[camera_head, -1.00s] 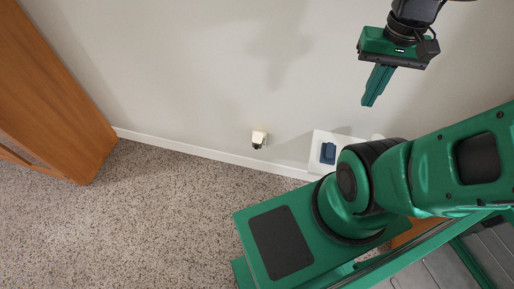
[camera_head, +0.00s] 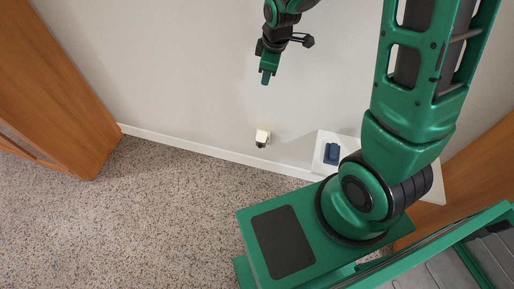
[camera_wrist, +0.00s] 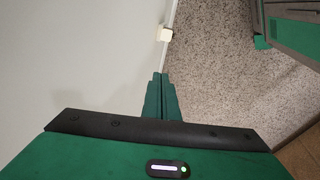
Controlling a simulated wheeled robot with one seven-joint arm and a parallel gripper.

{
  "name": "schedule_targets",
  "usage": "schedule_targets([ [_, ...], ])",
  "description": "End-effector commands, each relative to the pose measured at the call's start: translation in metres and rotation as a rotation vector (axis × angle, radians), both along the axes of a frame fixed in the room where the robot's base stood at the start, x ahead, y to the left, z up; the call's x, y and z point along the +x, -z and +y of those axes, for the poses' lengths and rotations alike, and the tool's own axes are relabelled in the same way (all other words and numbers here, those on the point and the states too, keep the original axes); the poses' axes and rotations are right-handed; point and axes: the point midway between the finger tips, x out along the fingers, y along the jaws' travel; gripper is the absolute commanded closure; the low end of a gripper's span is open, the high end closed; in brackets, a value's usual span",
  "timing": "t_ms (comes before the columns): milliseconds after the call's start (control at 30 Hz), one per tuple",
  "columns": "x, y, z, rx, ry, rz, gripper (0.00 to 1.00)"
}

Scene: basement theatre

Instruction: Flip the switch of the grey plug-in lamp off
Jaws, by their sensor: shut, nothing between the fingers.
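A small pale plug-in lamp (camera_head: 263,136) with a dark lower part is on the wall just above the white baseboard. It also shows at the top of the wrist view (camera_wrist: 165,34), beyond my fingertips. Its switch is too small to make out. My gripper (camera_head: 265,82) is above the lamp in the head view, apart from it and pointing down. In the wrist view my gripper's green fingers (camera_wrist: 160,77) are together, with nothing between them.
A white panel (camera_head: 320,158) with a blue object (camera_head: 332,153) stands right of the lamp, beside my base. A wooden cabinet (camera_head: 55,100) is at the left. The speckled carpet (camera_head: 150,215) between is clear.

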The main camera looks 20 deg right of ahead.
Motion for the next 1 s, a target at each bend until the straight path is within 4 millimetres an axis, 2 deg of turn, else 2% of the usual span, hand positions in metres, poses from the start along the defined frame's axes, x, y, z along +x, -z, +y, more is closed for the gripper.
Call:
schedule_targets([
  [33,0.006,0.021,0.004,-0.023,-0.077,0.017,1.0],
  [300,0.025,0.123,0.024,-0.144,-0.52,0.068,1.0],
  [533,0.022,0.217,0.036,-0.237,-0.909,0.113,1.0],
  [700,0.01,0.284,0.04,-0.294,-1.179,0.144,1.0],
  [833,0.0,0.321,0.041,-0.325,-1.339,0.159,1.0],
  [1000,-0.009,0.346,0.041,-0.346,-1.453,0.17,1.0],
])
